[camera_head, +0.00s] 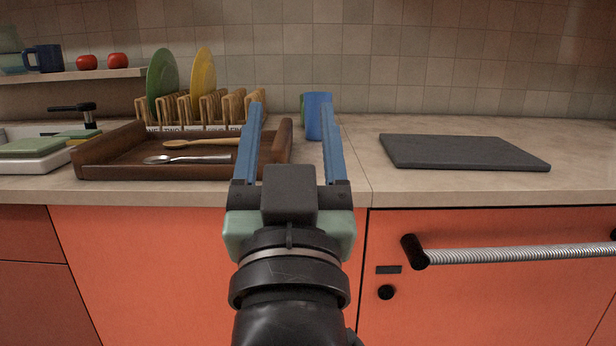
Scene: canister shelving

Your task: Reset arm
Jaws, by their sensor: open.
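My gripper (291,122) is in the middle of the head view, with its two blue fingers spread apart and pointing toward the counter. The right finger overlaps the cup in the picture. The left finger covers part of the right end of a brown wooden tray (110,170). I cannot tell how far the fingertips are from the counter.
The tray holds a wooden spoon (200,143) and a metal spoon (190,159). Behind it, a wooden rack (209,108) holds a green plate (161,80) and a yellow plate (203,72). A dark slab (460,151) lies at right. A handle (520,253) juts from the orange front.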

